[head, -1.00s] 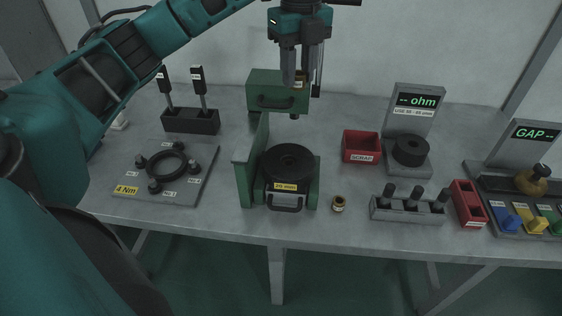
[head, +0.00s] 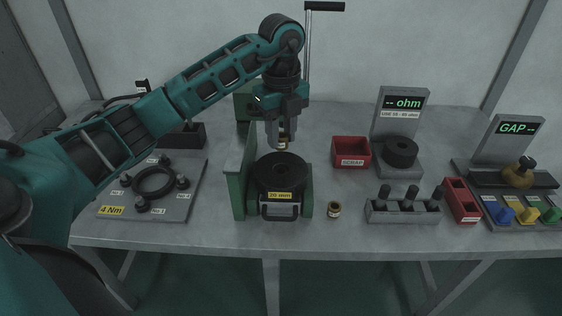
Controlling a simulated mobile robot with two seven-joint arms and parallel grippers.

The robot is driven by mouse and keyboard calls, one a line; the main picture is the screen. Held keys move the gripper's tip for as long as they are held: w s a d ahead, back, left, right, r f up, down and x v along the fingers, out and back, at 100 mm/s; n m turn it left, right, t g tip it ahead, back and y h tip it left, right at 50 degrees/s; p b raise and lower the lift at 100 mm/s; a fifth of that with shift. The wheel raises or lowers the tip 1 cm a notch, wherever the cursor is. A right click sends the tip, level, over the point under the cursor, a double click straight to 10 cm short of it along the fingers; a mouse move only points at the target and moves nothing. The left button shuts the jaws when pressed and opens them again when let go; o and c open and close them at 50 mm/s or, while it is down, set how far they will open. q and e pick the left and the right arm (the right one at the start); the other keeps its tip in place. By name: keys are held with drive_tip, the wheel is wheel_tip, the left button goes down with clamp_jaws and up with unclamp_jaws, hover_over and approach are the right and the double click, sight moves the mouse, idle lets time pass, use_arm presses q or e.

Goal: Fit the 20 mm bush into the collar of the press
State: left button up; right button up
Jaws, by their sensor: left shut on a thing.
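My left gripper (head: 279,138) is shut on a small brass-coloured bush (head: 284,139), mostly hidden between the fingers. It hangs just above the back part of a round black die (head: 280,173) with a hole in its middle. The die sits in the green press (head: 237,180), above a drawer front with a yellow label (head: 281,196) that seems to read 20 mm. I cannot make out the collar clearly. A second brass and dark bush (head: 334,210) stands on the table right of the press. My right gripper is not in view.
Behind my gripper are a green box and a tall lever (head: 325,6). Right stand a red scrap bin (head: 351,152), an ohm meter stand (head: 402,115), a grey block with black pegs (head: 403,213) and a GAP station (head: 515,150). A 4 Nm plate (head: 170,208) lies left.

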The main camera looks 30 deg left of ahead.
sight(281, 171)
use_arm(q)
drive_tip(key=shift+f, duration=3.4)
drive_tip(key=shift+f, duration=0.1)
drive_tip(key=o, duration=1)
drive_tip(key=shift+o, duration=0.2)
wheel_tip(281, 171, up, 12)
drive_tip(key=shift+r+p, duration=0.15)
drive_tip(key=shift+p, duration=0.15)
